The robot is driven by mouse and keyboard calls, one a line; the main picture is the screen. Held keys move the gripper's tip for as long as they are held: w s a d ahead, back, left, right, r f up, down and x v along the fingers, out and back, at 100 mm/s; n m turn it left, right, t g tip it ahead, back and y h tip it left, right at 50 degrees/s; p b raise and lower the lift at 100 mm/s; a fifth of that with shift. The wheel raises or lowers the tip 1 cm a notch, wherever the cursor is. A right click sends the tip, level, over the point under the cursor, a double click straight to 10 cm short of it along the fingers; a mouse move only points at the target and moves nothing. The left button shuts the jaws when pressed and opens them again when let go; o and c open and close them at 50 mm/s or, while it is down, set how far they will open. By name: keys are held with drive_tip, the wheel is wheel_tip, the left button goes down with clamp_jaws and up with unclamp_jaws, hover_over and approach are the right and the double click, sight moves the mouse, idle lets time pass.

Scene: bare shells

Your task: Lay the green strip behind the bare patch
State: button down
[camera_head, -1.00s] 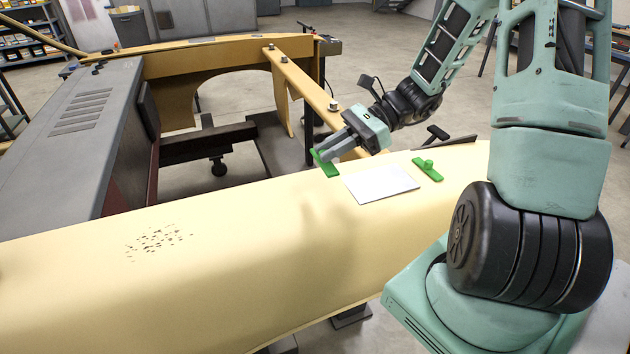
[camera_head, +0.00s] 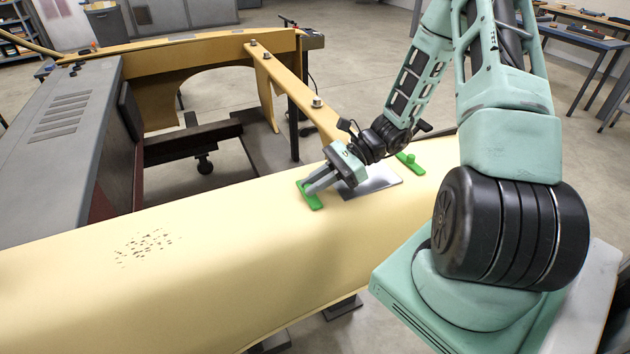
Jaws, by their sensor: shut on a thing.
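My gripper (camera_head: 318,184) is shut on a green strip (camera_head: 314,202) at the left of the bare patch. The strip is at or just above the cream shell (camera_head: 230,225); I cannot tell whether it touches. The bare patch (camera_head: 378,181) is a silver-grey rectangle on the shell's top, partly hidden by my gripper. A second green strip (camera_head: 411,164) with a raised knob lies along the patch's far right side, partly behind my arm.
Dark specks (camera_head: 147,245) mark the shell at the left. A grey cabinet (camera_head: 60,150) stands at the far left. A cream rail with bolts (camera_head: 290,88) runs behind the shell. The shell's middle is clear.

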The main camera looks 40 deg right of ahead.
drive_tip(key=shift+f, duration=0.1)
drive_tip(key=c, duration=1.4)
unclamp_jaws()
